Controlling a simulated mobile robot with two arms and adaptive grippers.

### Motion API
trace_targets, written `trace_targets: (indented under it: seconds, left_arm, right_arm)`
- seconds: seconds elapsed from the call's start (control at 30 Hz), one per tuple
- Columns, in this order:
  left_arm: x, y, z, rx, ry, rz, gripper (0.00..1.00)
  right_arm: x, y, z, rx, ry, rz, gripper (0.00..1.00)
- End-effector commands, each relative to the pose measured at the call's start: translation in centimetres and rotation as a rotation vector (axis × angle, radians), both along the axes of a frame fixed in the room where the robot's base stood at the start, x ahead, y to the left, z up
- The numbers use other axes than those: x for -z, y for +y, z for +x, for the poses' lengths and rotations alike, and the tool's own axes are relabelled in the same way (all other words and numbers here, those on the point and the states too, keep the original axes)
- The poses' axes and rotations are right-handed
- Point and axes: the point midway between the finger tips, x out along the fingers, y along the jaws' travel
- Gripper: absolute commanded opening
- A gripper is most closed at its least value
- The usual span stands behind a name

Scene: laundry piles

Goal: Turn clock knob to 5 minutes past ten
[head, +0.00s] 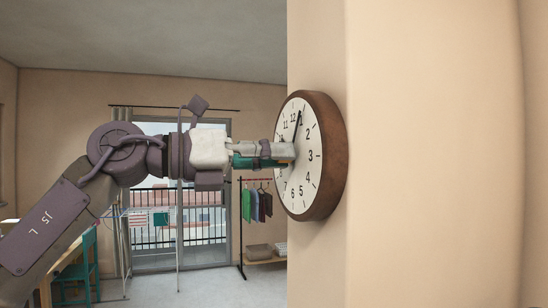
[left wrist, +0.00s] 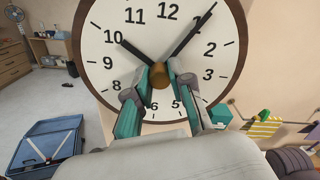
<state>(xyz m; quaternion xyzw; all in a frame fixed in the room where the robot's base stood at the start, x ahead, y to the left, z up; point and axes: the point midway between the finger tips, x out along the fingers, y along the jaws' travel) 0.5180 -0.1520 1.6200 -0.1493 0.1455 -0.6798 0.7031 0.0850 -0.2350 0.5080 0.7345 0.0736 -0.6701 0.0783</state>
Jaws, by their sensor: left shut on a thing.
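The round wall clock (head: 322,150) has a brown wooden rim and a white face with black numerals. In the left wrist view the clock face (left wrist: 115,72) fills the upper middle. The brass-brown knob (left wrist: 158,76) is at its centre. My left gripper (head: 287,153) reaches in from the left and is shut on the knob, one finger on each side. In the left wrist view the short hand (left wrist: 135,52) points at 10. The long hand (left wrist: 192,31) points at about 1. In the head view the gripper covers the knob and the short hand.
The clock hangs on a beige wall (head: 430,150) that fills the right side. Behind are a glass balcony door (head: 205,240), a rack with hanging clothes (head: 256,203) and a teal chair (head: 80,265).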

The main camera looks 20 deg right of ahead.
Motion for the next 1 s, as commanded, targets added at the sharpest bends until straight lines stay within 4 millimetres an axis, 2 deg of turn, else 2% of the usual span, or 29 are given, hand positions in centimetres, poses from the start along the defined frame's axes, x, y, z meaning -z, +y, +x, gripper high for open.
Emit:
trace_targets:
  seconds: [0.57, 0.6, 0.73, 1.0]
  left_arm:
    - [-0.37, 0.14, 0.08, -0.004, 0.042, -0.011, 0.0]
    - [-0.38, 0.14, 0.08, -0.004, 0.042, -0.011, 0.25]
    - [-0.3, 0.12, 0.06, -0.003, 0.042, -0.009, 0.47]
    - [-0.14, 0.07, 0.04, -0.002, 0.042, -0.005, 0.47]
  right_arm:
    - [0.02, 0.01, 0.01, 0.0, 0.0, 0.0, 0.4]
    - [0.02, 0.02, 0.01, 0.0, 0.0, 0.0, 0.4]
    - [0.02, 0.02, 0.01, 0.0, 0.0, 0.0, 0.4]
    - [0.05, -0.01, 0.05, 0.0, 0.0, 0.0, 0.4]
